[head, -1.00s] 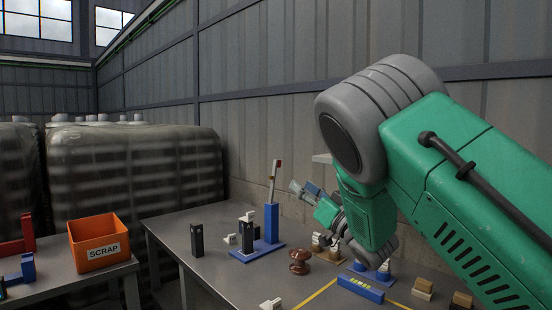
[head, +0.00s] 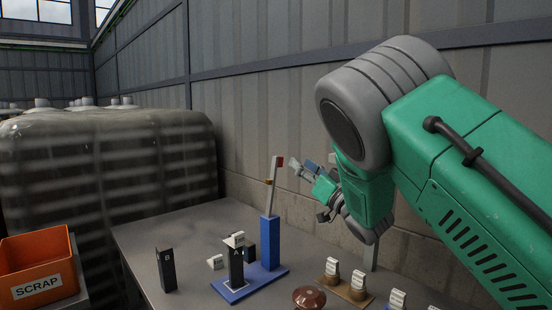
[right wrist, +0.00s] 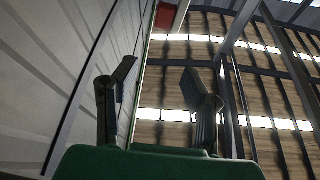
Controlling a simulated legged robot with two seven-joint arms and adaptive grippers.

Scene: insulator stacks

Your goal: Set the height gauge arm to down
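The height gauge has a blue post (head: 270,243) on a flat blue base (head: 248,284). Its pale arm (head: 273,190) points up from the post, nearly upright with a slight tilt, and has a red tip (head: 281,162). My right gripper (head: 296,168) is just right of the arm's upper end, close to the red tip; I cannot tell whether they touch. In the right wrist view my fingers (right wrist: 158,88) stand apart with nothing gripped between them. The red tip (right wrist: 166,16) shows beyond them at the top. My left gripper is not in view.
A dark block marked A (head: 236,270) with white pieces stands on the gauge base. A dark block marked B (head: 166,270) stands to its left. An orange SCRAP bin (head: 38,270) is far left.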

